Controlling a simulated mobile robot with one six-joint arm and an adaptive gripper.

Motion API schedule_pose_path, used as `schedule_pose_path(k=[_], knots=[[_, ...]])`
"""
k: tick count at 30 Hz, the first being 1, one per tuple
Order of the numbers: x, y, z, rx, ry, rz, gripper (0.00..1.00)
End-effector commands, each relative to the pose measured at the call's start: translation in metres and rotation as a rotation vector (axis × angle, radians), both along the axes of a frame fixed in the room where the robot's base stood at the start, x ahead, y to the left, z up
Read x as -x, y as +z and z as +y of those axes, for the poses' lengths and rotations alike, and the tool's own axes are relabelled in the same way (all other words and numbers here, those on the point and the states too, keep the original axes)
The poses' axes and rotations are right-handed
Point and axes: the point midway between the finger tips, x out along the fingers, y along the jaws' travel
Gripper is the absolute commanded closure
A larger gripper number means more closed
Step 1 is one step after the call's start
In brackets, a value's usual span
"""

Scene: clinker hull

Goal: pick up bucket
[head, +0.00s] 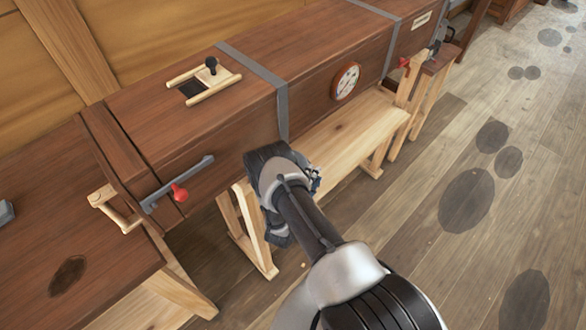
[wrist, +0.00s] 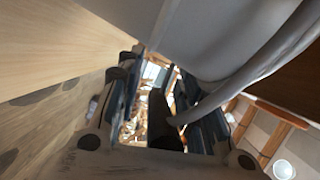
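I cannot make out a bucket for certain in either view. My gripper shows in the head view beside the wooden hull side, above the pale bench (head: 345,130), with its fingertips hidden by the wrist. In the wrist view my gripper (wrist: 155,85) has its dark fingers apart, with a bright gap between them. A large pale grey rounded shape (wrist: 205,45) with a curved grey band fills the upper middle and right of the wrist view, very close. The band's end reaches down beside the right finger. I cannot tell whether this shape is the bucket or whether it is touched.
The brown hull (head: 200,115) has grey straps, a round dial (head: 345,81) and a red-knobbed lever (head: 178,192) on its side. A wooden crank (head: 115,210) juts out at left. Pale trestle legs (head: 250,225) stand beneath. Plank floor (head: 430,220) at right is clear, with dark patches.

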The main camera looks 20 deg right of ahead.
Motion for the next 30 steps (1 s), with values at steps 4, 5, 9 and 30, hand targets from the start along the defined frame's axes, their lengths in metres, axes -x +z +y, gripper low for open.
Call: schedule_pose_path(k=[4, 5, 9, 30], knots=[[0.0001, -0.0006, 0.0002, 0.0, 0.001, 0.0, 0.66], [0.0001, -0.0005, 0.0002, 0.0, 0.001, 0.0, 0.67], [-0.0001, -0.0004, 0.0001, 0.0, 0.0, 0.0, 0.77], [0.0007, -0.0021, 0.0002, -0.001, 0.001, 0.005, 1.0]])
